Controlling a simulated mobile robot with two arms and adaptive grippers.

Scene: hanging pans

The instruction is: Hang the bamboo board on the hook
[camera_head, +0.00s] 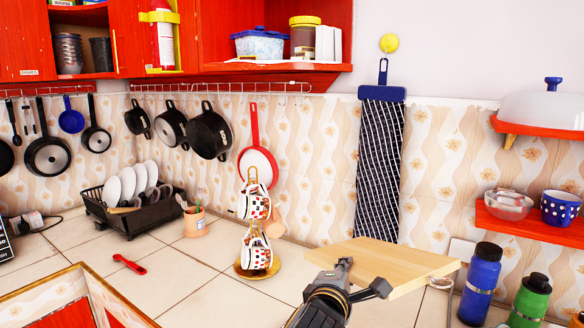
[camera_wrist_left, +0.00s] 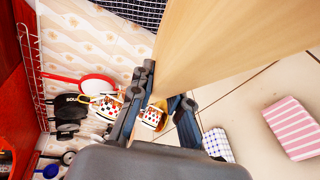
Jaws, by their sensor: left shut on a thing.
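The bamboo board (camera_head: 385,258), a pale flat wooden slab, is held roughly level above the tiled counter, in front of the back wall. My left gripper (camera_head: 358,280) is shut on its near left part. In the left wrist view the board (camera_wrist_left: 235,40) fills the upper right and its edge runs down between the fingers (camera_wrist_left: 165,100). A white rail (camera_head: 225,88) with several hooks runs under the red cabinets; its right part has empty hooks. My right gripper is not in view.
A mug stand (camera_head: 257,268) with patterned mugs stands left of the board. Black pans and a red pan (camera_head: 257,165) hang from the rail. A dish rack (camera_head: 130,215) is at left. Blue and green bottles (camera_head: 481,280) stand right of the board, below red shelves (camera_head: 540,220).

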